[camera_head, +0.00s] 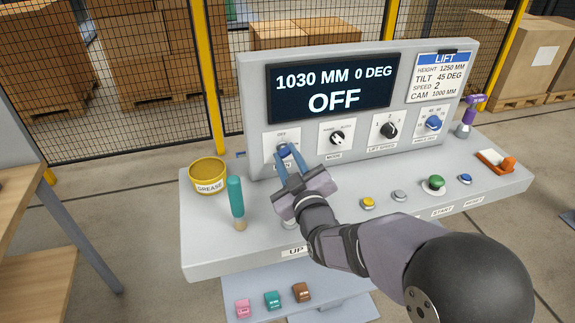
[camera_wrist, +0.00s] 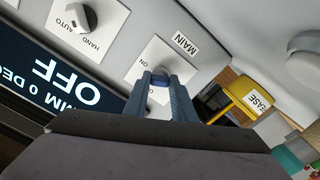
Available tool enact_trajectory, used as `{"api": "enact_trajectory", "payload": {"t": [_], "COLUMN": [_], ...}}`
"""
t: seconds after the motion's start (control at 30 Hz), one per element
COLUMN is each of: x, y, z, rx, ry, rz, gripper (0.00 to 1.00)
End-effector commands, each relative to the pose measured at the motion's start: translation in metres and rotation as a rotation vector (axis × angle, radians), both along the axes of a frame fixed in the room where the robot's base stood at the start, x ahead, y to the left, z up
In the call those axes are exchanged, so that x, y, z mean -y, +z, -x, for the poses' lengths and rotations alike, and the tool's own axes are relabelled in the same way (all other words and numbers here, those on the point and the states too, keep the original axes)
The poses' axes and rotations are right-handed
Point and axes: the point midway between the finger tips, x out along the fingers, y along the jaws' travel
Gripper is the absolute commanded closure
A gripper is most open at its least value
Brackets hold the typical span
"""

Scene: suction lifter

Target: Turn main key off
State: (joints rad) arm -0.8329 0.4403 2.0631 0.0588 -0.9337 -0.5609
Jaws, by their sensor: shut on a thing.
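My gripper (camera_head: 288,152) reaches the main switch plate (camera_head: 274,141) at the panel's left. In the wrist view, my gripper's blue-grey fingers (camera_wrist: 161,88) are shut on the key, one on each side. The display (camera_head: 333,88) reads 1030 MM, 0 DEG and OFF. The fingers partly cover the plate's markings, so the key's exact pointing is hard to tell.
Right of the key are the mode knob (camera_head: 337,138), lift speed knob (camera_head: 389,130) and blue angle knob (camera_head: 433,123). A yellow grease tin (camera_head: 207,174) and a teal-handled brush (camera_head: 236,199) stand left of my gripper. Buttons, including a green one (camera_head: 434,184), line the desk.

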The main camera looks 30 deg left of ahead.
Motion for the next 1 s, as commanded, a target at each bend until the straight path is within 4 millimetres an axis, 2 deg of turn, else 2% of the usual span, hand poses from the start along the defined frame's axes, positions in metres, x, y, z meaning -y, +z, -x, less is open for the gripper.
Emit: {"api": "enact_trajectory", "payload": {"t": [1.0], "x": [-0.0003], "y": [-0.0011], "z": [0.0001], "rx": [0.645], "ry": [0.0], "rz": [0.642], "gripper": [0.99]}}
